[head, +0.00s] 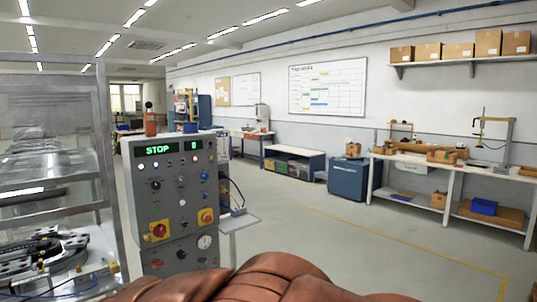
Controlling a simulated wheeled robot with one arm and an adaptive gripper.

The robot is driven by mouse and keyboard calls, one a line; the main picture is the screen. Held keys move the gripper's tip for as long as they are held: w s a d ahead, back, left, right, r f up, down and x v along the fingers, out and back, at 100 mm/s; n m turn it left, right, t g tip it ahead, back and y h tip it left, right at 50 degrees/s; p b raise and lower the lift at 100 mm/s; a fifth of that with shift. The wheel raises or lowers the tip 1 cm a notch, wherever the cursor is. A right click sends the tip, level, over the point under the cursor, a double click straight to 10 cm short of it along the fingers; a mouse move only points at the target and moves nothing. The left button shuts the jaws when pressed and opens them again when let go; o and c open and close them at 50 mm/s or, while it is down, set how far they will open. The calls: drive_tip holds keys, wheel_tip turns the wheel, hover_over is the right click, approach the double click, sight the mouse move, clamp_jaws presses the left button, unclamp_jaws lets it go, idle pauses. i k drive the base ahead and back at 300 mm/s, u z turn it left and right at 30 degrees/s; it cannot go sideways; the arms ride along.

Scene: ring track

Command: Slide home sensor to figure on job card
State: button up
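A ring track with dark carriages or blocks (50,262) shows at the lower left, inside a metal frame and cut off by the picture edge. I cannot pick out the home sensor or its scale at this distance. No job card can be made out. A grey control cabinet (152,198) stands right of the track, with a green display (165,148) reading "STOP" and "0". My gripper is not in view.
A metal frame (106,150) stands between the track and the cabinet. A small shelf (238,222) juts from the cabinet's right side. Workbenches (455,170) and a blue cabinet (350,180) line the far wall. The grey floor (310,230) in the middle is clear.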

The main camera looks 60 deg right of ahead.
sight(41, 270)
drive_tip(key=z, duration=1.8)
drive_tip(key=i, duration=0.5)
drive_tip(key=u, duration=2)
drive_tip(key=k, duration=1.25)
drive_tip(key=z, duration=0.2)
drive_tip(key=i, duration=0.7)
drive_tip(key=z, duration=0.6)
drive_tip(key=i, duration=0.75)
drive_tip(key=u, duration=0.3)
